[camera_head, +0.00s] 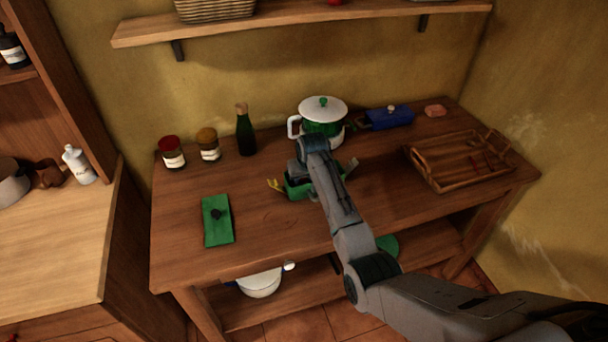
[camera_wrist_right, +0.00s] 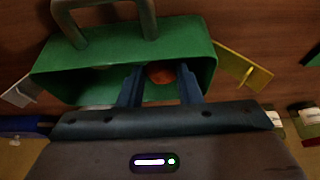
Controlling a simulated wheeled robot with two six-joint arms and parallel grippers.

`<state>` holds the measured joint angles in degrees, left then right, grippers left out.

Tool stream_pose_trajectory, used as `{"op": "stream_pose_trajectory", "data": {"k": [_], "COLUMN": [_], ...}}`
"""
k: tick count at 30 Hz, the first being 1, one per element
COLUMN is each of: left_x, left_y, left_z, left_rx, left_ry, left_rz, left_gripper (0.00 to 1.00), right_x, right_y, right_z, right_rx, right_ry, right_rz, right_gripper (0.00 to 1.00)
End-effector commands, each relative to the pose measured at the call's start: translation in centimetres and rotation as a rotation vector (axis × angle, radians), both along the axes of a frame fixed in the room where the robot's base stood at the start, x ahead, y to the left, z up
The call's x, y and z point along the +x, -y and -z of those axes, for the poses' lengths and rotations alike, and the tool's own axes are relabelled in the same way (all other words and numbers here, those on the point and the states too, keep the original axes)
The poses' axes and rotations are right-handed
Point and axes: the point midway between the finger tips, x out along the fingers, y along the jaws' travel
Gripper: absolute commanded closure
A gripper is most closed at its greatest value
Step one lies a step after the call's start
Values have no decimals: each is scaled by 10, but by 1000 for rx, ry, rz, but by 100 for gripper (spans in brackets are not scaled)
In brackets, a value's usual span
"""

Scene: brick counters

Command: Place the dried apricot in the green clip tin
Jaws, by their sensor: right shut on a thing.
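The green clip tin (camera_head: 297,190) stands on the wooden table, partly hidden behind my right arm in the head view. How deep the apricot sits is hard to tell. The apricot is hidden in the head view. My left gripper is not in view.
A green lid with a dark knob (camera_head: 222,232) lies at the left. Jars (camera_head: 173,158), a bottle (camera_head: 245,138), a white-and-green pot (camera_head: 322,112) and a blue box (camera_head: 390,118) stand behind. A wooden tray (camera_head: 432,180) is at the right.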

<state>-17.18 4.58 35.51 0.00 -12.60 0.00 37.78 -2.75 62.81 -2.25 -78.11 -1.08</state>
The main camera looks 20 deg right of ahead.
Motion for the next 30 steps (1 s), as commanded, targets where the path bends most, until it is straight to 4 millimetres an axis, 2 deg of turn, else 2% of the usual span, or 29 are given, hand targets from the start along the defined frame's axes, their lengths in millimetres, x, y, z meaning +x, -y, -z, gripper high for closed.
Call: {"op": "stream_pose_trajectory", "data": {"k": [23,24,27,30], "left_x": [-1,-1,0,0], "left_y": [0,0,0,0], "left_z": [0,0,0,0], "left_rx": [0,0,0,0], "left_ry": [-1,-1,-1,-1], "left_rz": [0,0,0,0], "left_gripper": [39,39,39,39], "right_x": [0,0,-1,0], "right_y": [0,0,0,0], "right_z": [16,16,16,16], "right_rx": [0,0,0,0], "right_ry": [0,0,0,0], "right_rz": [0,0,0,0], "right_gripper": [90,67,47,47]}}
